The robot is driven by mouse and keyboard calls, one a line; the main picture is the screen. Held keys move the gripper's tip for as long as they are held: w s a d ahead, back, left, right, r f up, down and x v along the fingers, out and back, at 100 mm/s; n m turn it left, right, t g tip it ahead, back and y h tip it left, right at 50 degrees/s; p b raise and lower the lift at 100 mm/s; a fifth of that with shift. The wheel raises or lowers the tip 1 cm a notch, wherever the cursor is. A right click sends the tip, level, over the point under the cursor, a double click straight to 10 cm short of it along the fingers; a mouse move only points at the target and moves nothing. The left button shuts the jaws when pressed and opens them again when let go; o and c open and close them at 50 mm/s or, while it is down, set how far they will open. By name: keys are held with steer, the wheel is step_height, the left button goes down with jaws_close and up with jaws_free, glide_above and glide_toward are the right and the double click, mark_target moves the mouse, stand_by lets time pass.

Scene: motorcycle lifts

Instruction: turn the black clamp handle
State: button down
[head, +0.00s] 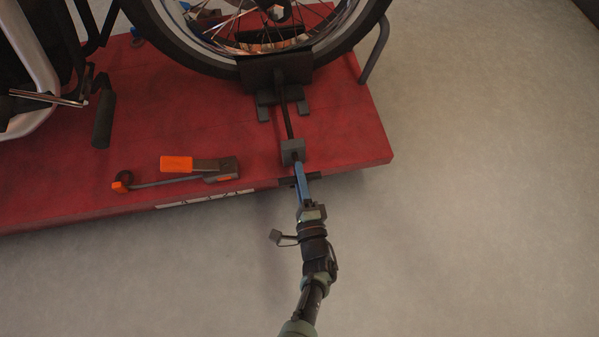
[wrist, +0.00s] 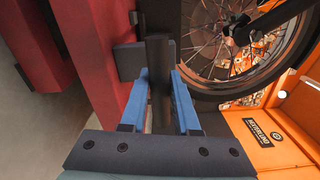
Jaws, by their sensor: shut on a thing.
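The black clamp handle (head: 315,176) shows in the head view as a short dark bar crossing at the front edge of the red lift platform. In the wrist view the handle (wrist: 160,85) is a dark upright bar between the blue fingers. My gripper (head: 299,174) is shut on the handle, with one finger on each side of it in the wrist view (wrist: 160,78). The fingers hide part of the handle in the head view. Behind it, a grey block (head: 292,150) carries a dark screw rod (head: 287,119) leading to the wheel clamp (head: 262,75).
A motorcycle wheel (head: 190,50) stands at the clamp on the red platform (head: 350,135). An orange-and-grey tool (head: 177,163) lies on the platform left of my gripper. A grey curved bar (head: 376,48) stands at the right. The floor (head: 480,180) right of the platform is clear.

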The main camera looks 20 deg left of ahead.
steer(key=m, duration=0.4)
steer(key=shift+m, duration=0.4)
steer(key=shift+p, duration=0.3)
steer(key=c, duration=0.6)
jaws_free()
steer(key=shift+d, duration=0.1)
steer(key=p+v, duration=0.3)
steer(key=v, duration=0.9)
steer(key=shift+s+d+p, duration=0.2)
steer(key=shift+s+p, duration=0.15)
